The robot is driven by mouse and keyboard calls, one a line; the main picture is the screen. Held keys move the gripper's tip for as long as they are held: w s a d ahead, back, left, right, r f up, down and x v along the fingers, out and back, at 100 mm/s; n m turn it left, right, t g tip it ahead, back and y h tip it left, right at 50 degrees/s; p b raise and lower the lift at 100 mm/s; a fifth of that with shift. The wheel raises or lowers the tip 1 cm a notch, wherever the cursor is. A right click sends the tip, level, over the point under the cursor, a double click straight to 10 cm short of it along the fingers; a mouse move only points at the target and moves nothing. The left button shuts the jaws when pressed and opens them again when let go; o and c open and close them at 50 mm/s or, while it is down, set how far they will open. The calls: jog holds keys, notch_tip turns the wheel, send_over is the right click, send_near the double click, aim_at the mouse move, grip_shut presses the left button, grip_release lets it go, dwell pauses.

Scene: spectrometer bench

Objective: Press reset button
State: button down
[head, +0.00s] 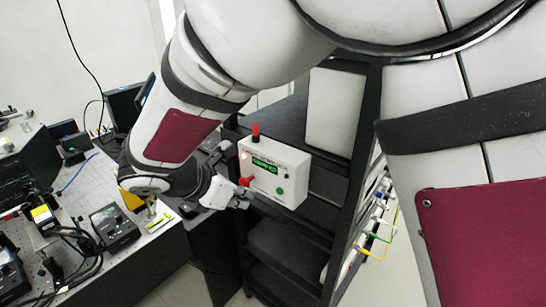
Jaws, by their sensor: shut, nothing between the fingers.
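A white control box (272,172) with a green label stands at the middle of the head view, on a dark shelf unit. A red-topped post (255,130) rises from its top. A round green button (280,191) sits on its front face, and a red knob (246,182) is at its lower left. I cannot read which one is the reset button. My gripper (243,198) is shut and empty, just below and left of the red knob. I cannot tell whether it touches the box. The green button is not covered.
The dark shelf unit (288,247) has lower shelves and an upright frame to the right. Coloured cables (380,235) hang beyond it. A perforated optical bench (90,190) with instruments and cables lies at the left. Bare floor (175,288) shows between bench and shelf.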

aim_at(279, 192)
jog(key=shift+a+f+n, duration=0.45)
jog(key=shift+a+n, duration=0.05)
jog(key=shift+a, duration=0.25)
jog(key=w+d+r+p+x, duration=0.1)
jog(key=w+r+p+x, duration=0.1)
jog(key=x, duration=1.1)
jog(key=shift+p, duration=0.3)
jog(key=shift+s+d+r, duration=0.1)
